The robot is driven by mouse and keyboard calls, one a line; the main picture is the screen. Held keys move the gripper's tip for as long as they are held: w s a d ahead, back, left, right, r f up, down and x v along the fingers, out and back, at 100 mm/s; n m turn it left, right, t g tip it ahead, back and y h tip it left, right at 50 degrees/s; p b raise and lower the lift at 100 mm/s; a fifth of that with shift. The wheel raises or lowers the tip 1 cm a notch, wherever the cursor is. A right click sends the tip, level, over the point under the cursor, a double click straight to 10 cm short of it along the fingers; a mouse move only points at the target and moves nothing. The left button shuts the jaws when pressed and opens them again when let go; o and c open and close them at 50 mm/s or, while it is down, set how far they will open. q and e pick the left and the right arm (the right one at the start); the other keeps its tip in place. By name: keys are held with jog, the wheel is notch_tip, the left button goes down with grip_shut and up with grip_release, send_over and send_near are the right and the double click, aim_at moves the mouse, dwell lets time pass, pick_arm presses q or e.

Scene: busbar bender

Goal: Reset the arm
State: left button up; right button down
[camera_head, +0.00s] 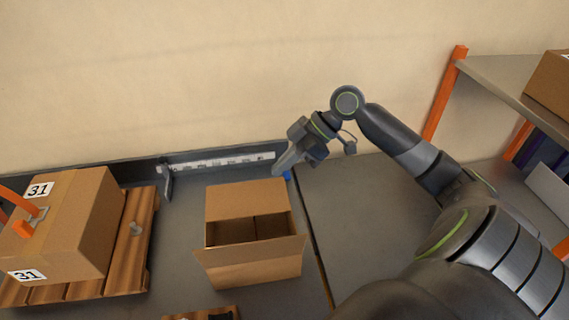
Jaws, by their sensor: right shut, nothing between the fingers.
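My right arm (405,140) reaches in from the right and bends down at its far joint. My right gripper (284,167) is at its end, shut and empty. It hangs behind the back right corner of an open cardboard box (250,270), near a small blue thing (287,175). Whether it touches that thing or the box flap, I cannot tell. My left gripper is not in view.
A closed box labelled 31 (75,225) sits on a wooden pallet (140,245) at left. A measuring rail (220,162) runs along the back. An orange-post shelf (440,95) stands at right with a carton (552,85). The grey surface right of the open box is clear.

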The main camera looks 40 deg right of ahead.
jog(key=shift+d+r, duration=0.15)
jog(key=shift+r, duration=0.05)
